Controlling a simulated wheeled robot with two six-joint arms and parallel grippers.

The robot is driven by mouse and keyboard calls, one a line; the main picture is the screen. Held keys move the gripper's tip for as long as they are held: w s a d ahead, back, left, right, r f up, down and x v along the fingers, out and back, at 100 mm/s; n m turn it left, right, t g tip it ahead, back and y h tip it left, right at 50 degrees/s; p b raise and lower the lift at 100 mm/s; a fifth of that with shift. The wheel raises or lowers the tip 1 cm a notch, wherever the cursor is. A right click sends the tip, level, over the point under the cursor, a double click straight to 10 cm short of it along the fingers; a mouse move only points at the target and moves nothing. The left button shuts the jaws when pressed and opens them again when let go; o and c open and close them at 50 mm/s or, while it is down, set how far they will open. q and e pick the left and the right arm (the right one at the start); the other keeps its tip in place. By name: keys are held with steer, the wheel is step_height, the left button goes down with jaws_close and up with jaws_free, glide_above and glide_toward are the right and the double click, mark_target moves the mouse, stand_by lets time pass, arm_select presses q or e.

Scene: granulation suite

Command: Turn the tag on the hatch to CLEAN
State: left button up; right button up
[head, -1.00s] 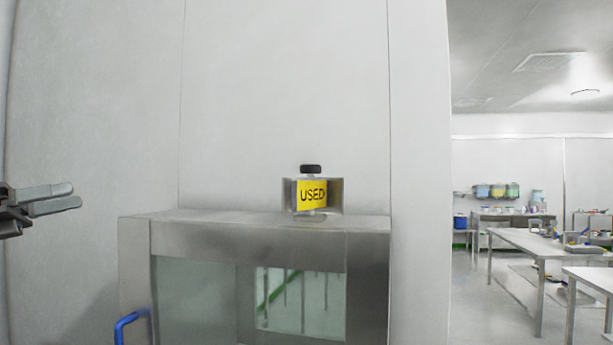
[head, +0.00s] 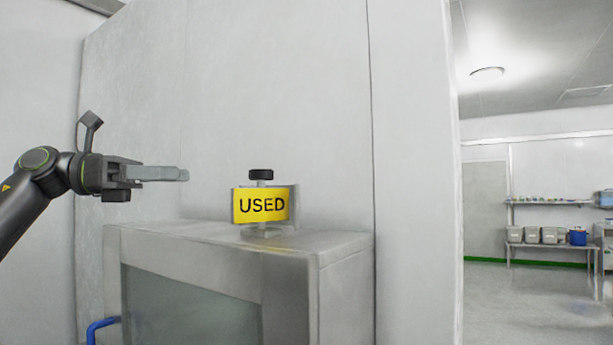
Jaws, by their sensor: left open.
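The tag (head: 248,206) shows its yellow face with the word USED. It sits in a metal holder with a black knob (head: 261,175) on top, on the top of the steel hatch (head: 215,235). My left gripper (head: 186,174) is open and empty, left of the tag at about the height of the knob, with a gap between them. Its fingers point right and overlap from this side. My right gripper is out of the picture. The other faces of the tag are hidden.
The hatch has a glass front (head: 185,305) and a blue handle (head: 97,328) at lower left. A pale wall (head: 290,90) stands close behind it. Open floor lies to the right, with a shelf (head: 550,203) and a bench of bins (head: 550,236) far off.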

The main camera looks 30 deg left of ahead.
arm_select(q)
steer(key=p, duration=0.1)
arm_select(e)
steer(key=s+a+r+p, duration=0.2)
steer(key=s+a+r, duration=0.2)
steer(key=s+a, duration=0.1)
arm_select(q)
steer(key=p, duration=0.4)
glide_toward(261, 175)
steer(key=w+d, duration=0.2)
steer(key=w, duration=0.2)
steer(key=p+x, duration=0.3)
steer(key=x, duration=0.1)
steer(key=shift+w+d+r, duration=0.15)
steer(key=shift+w+d, duration=0.05)
steer(key=shift+w, duration=0.1)
steer(key=shift+w+d+p, duration=0.4)
steer(key=shift+d, duration=0.05)
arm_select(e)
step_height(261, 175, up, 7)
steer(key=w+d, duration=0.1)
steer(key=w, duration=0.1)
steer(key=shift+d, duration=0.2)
arm_select(q)
steer(key=c, duration=1)
steer(key=shift+o, duration=0.2)
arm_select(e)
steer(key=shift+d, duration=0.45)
